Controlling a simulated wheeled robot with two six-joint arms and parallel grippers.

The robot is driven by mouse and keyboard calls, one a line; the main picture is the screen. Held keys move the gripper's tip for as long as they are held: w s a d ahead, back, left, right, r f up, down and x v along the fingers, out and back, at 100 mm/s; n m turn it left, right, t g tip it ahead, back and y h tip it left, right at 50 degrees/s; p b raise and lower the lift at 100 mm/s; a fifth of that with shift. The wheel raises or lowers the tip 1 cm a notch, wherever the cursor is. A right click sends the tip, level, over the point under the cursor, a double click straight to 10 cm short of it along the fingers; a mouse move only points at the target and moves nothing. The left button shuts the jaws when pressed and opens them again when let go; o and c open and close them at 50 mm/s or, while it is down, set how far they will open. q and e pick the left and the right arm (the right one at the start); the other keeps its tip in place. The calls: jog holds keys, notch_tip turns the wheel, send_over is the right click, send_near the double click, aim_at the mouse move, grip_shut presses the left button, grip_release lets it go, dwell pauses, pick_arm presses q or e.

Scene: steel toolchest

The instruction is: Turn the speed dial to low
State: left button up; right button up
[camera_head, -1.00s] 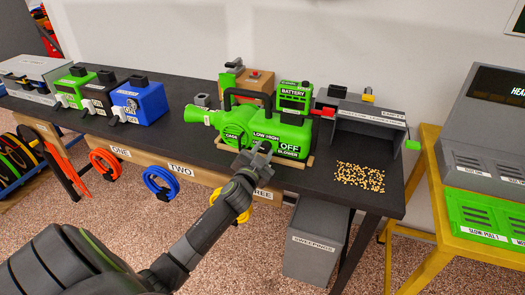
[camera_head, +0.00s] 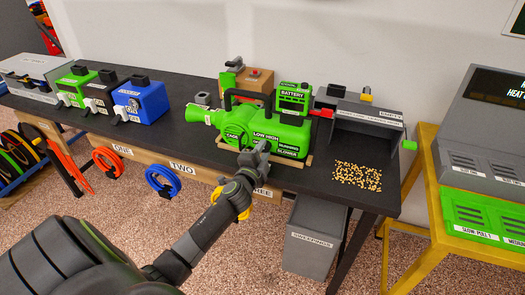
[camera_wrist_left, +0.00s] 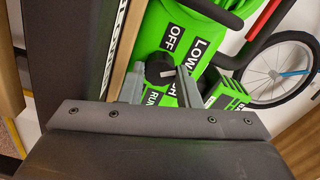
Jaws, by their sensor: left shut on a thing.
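The green blower (camera_head: 272,130) stands on the dark bench, with LOW HIGH lettering and a RUNNING label on its side. In the left wrist view its round black speed dial (camera_wrist_left: 160,68) has a pale pointer mark, beside the LOW (camera_wrist_left: 201,50) and OFF labels. My left gripper (camera_head: 256,152) is at the blower's near side and hides the dial in the head view. In the wrist view its fingers (camera_wrist_left: 161,84) are shut on the dial from both sides. The mark points toward the right of that view; its exact setting is hard to tell. My right gripper is not in view.
A grey sweepings bin (camera_head: 312,240) stands below. Coloured boxes (camera_head: 140,101) stand at left.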

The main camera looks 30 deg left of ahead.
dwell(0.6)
pick_arm(q)
jog(key=o, duration=1)
jog(key=shift+s, duration=0.1)
jog(key=shift+f, duration=0.1)
